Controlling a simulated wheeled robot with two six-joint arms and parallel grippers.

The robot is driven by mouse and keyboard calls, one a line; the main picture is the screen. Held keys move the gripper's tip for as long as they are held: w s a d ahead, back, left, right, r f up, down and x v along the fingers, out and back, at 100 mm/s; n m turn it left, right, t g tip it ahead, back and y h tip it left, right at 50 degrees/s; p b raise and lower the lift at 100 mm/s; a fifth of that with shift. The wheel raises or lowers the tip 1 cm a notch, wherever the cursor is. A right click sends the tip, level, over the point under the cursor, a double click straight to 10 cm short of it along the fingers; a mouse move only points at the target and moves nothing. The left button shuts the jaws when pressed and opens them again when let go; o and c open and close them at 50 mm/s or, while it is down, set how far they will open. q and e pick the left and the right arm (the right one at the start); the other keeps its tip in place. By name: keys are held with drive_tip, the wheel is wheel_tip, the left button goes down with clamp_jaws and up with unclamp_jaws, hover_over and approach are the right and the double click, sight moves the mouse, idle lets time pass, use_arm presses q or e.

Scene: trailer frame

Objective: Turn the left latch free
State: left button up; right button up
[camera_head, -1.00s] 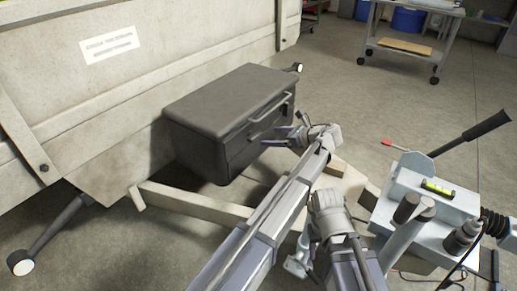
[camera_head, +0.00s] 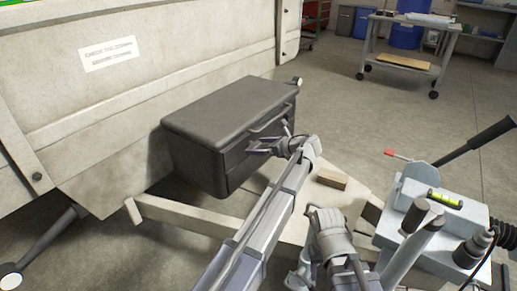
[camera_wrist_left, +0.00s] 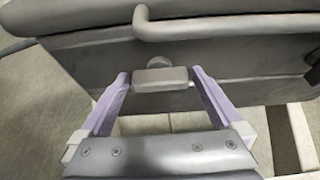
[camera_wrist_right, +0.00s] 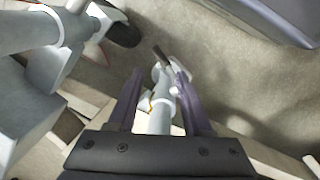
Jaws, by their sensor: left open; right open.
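The dark grey toolbox (camera_head: 225,112) stands against the trailer's pale front wall, lid closed. In the left wrist view a small grey block-like latch (camera_wrist_left: 160,78) sits on its front face, below a bar handle (camera_wrist_left: 235,27). My left gripper (camera_head: 262,147) is at the toolbox front. In the left wrist view its open fingers (camera_wrist_left: 160,85) stand on either side of the latch, with a gap visible on both sides. The gripper hides the latch in the head view. My right gripper (camera_wrist_right: 158,98) is open and low, with a pale cylindrical part visible beyond its fingers.
The trailer's drawbar frame (camera_head: 195,212) runs below the toolbox. A wooden block (camera_head: 331,179) lies on the frame plate. The hitch with its lever and green level (camera_head: 445,200) stands at right. A cart (camera_head: 405,60) is far back on open floor.

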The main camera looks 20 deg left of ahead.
use_arm(q)
drive_tip(key=c, duration=1.1)
drive_tip(key=shift+o, duration=0.2)
drive_tip(key=shift+s+a, duration=0.1)
drive_tip(key=shift+s+f+n+t+b, duration=0.1)
drive_tip(key=shift+s+n+t+b, duration=0.1)
drive_tip(key=shift+n+t, duration=0.35)
drive_tip(key=shift+s+f+n+t+b, duration=0.1)
drive_tip(key=shift+n+t+b, duration=0.2)
drive_tip(key=shift+n, duration=0.35)
drive_tip(key=shift+s+a+f+n+t+y+b, duration=0.1)
drive_tip(key=shift+f+n+t+y+b, duration=0.1)
drive_tip(key=shift+n+t+b, duration=1.1)
drive_tip(key=shift+s+a+f+n+t+y+b, duration=0.15)
drive_tip(key=shift+n+t+b, duration=0.45)
drive_tip(key=shift+n+b, duration=1.4)
drive_tip(key=shift+s+d+f+n+t+y+b, duration=0.1)
drive_tip(key=shift+f+n+t+b, duration=0.15)
drive_tip(key=shift+n+t+b, duration=1.4)
drive_tip(key=shift+n+g+p, duration=0.45)
drive_tip(key=shift+n+g, duration=0.25)
drive_tip(key=shift+n, duration=0.05)
